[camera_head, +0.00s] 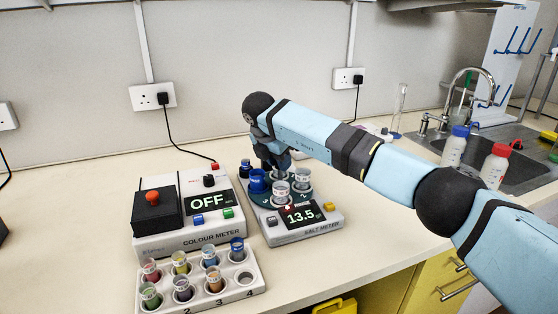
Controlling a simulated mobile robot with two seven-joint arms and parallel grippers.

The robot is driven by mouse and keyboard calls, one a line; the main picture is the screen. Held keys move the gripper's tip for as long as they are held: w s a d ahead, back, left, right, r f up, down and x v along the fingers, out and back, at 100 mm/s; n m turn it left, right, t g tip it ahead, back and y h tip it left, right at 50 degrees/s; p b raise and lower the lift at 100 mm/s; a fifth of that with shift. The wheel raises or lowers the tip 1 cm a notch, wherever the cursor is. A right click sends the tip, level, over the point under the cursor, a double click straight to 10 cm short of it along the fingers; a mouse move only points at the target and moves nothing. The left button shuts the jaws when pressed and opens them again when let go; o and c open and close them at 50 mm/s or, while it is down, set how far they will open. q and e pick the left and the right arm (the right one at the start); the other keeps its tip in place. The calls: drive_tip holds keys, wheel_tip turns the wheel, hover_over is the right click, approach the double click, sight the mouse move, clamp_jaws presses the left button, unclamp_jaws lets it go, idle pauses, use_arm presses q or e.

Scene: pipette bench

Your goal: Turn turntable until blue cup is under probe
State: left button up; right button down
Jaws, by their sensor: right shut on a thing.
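The salt meter (318,228) stands right of the colour meter, with its display reading 13.5. On top of it is the dark turntable (268,197), which carries several cups. A blue cup (257,183) is at its left side, and two pale grey cups (281,190) (303,177) are at its front and right. My right gripper (279,168) points down over the turntable behind the cups. It is shut on what appears to be the turntable's middle part; its fingertips are mostly hidden. I cannot make out the probe. My left gripper is out of view.
The colour meter (175,238) reads OFF. A white rack (203,298) with several coloured vials stands in front of it. At the right are bottles with blue (454,147) and red (495,165) caps by the sink (510,150). Bare counter lies right of the salt meter.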

idle(0.6)
drive_tip(key=c, duration=0.8)
unclamp_jaws()
drive_tip(key=p+v, duration=0.1)
drive_tip(key=v, duration=1.2)
drive_tip(key=shift+a+r, duration=0.15)
drive_tip(key=shift+r, duration=0.25)
